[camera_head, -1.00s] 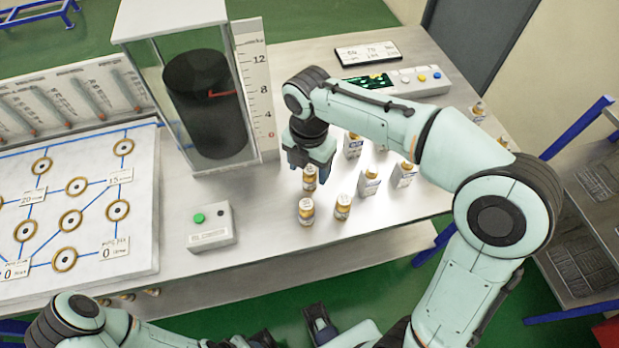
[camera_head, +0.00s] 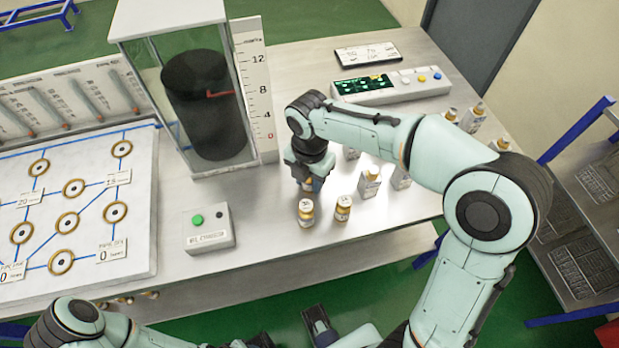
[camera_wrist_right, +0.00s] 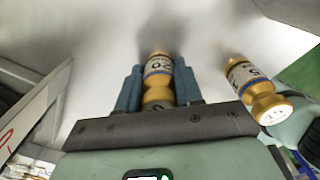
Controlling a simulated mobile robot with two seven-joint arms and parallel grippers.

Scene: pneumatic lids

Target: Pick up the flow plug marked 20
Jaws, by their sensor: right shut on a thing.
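The flow plug marked 20 (camera_wrist_right: 158,72) is a gold piece with a white label and a blue band, between my right gripper's fingers in the right wrist view. My right gripper (camera_head: 306,182) is shut on it. In the head view the plug is mostly hidden by the gripper, close above the bench top; I cannot tell whether it still touches the bench. A similar plug (camera_wrist_right: 245,80) stands just right of the fingers in the wrist view. My left arm is low in the head view, and its gripper (camera_head: 320,325) is too unclear to judge.
Two gold-capped plugs (camera_head: 306,212) (camera_head: 342,208) stand in front of the right gripper, and several more stand right of it. A button box (camera_head: 208,228) and a glass tank (camera_head: 200,160) are to the left. A control panel (camera_head: 392,85) lies behind.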

